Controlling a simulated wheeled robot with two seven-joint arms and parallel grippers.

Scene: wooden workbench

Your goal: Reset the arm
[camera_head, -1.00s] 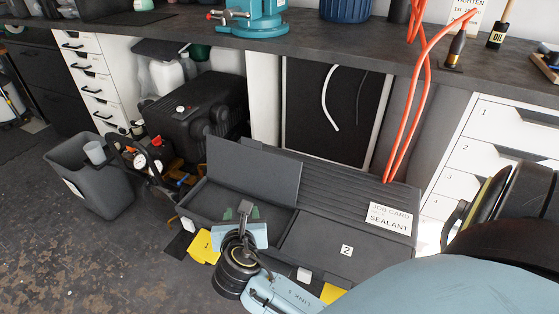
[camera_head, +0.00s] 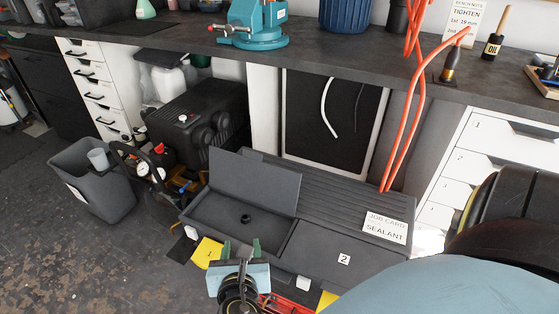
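My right gripper (camera_head: 242,250) is in the lower middle, in front of the long grey box. It has a light blue body and two green fingertips, which stand apart with nothing seen between them. Its arm comes in from the lower right, with a large blue link (camera_head: 460,285) in the corner. My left gripper is not in view. The grey box (camera_head: 330,205) has an open left compartment with its lid (camera_head: 255,180) raised, and a closed lid marked 2 (camera_head: 325,255). A small black ring-like part (camera_head: 246,218) lies in the open compartment.
A card reading JOB CARD SEALANT (camera_head: 385,227) lies on the box. A black compressor (camera_head: 195,125) and a grey bin (camera_head: 90,180) stand to the left. Orange hoses (camera_head: 408,120) hang from the workbench (camera_head: 340,55). A red object (camera_head: 290,304) shows partly below the gripper.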

